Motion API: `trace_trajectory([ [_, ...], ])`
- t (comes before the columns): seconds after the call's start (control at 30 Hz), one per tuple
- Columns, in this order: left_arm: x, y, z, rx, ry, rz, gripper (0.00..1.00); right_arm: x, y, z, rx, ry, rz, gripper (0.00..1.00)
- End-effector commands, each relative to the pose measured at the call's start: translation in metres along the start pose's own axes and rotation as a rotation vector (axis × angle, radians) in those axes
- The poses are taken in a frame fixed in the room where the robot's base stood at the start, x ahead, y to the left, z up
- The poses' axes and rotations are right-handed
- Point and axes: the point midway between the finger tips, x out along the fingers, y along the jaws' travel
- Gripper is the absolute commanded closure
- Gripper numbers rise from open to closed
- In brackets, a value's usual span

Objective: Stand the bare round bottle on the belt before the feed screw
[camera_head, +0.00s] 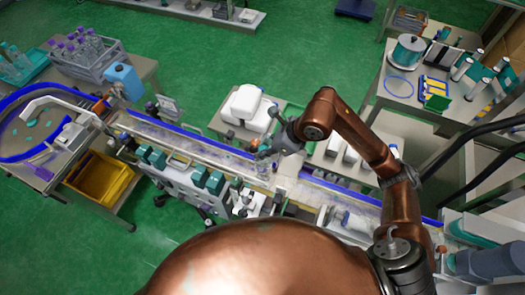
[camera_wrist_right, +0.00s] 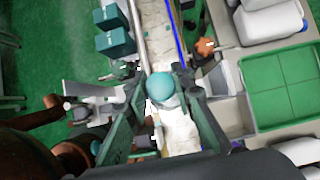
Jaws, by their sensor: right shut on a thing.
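My right gripper (camera_head: 264,152) reaches over the conveyor belt (camera_head: 215,151) in the head view, its arm coming from the right. In the right wrist view, the right gripper (camera_wrist_right: 163,100) is shut on a round bottle (camera_wrist_right: 162,88), seen from above as a teal rounded top between the two fingers. The bottle's body is mostly hidden below its top. The belt (camera_wrist_right: 157,35) runs below it as a pale strip with a blue edge. I cannot tell whether the bottle's base touches the belt. The feed screw is not clearly made out. My left gripper is not in view.
Teal boxes (camera_wrist_right: 115,40) line one side of the belt. An orange knob (camera_wrist_right: 205,46) stands close to the other side. White containers (camera_head: 249,108) stand on a side table behind the belt. A yellow bin (camera_head: 101,178) is at the left. Green floor lies open beyond.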

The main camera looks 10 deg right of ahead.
Motion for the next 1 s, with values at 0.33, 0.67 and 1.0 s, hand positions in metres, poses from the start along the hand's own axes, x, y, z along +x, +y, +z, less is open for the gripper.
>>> trace_trajectory([
  [0.33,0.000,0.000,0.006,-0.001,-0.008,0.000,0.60,0.014,0.000,-0.008,-0.001,-0.003,-0.001,1.00],
  [0.67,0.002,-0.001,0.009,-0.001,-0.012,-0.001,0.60,0.016,0.000,-0.010,0.000,0.000,0.000,0.65],
  [1.0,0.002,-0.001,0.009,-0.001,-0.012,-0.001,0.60,0.016,0.000,-0.010,0.000,0.000,0.000,0.60],
])
